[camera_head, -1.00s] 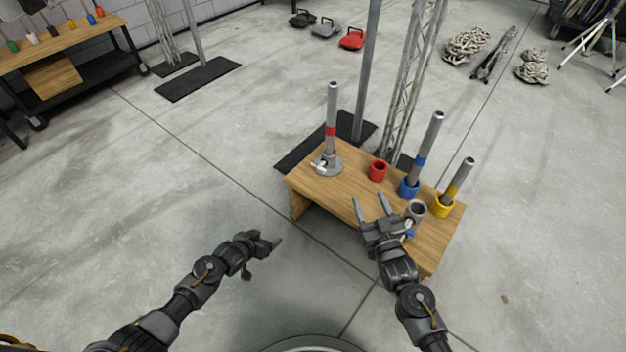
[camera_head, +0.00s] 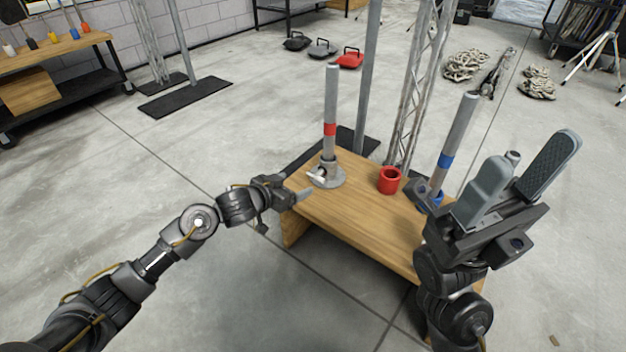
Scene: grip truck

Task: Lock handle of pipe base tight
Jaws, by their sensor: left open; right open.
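The pipe with a red band (camera_head: 331,112) stands upright in a grey pipe base (camera_head: 328,176) at the table's left end. A small light handle (camera_head: 315,175) shows at the base's left side; whether it is tight cannot be seen. My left gripper (camera_head: 303,194) is beside the table's left edge, just in front of that base and apart from it. It is open and empty. My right gripper (camera_head: 520,175) is open and raised close to the camera, over the table's right side.
The wooden table (camera_head: 365,222) has a clear middle front. A red cup (camera_head: 389,180) stands empty on it. A blue-banded pipe (camera_head: 455,140) leans in the blue holder (camera_head: 436,197). A grey pole (camera_head: 368,80) and lattice truss (camera_head: 415,85) rise behind the table.

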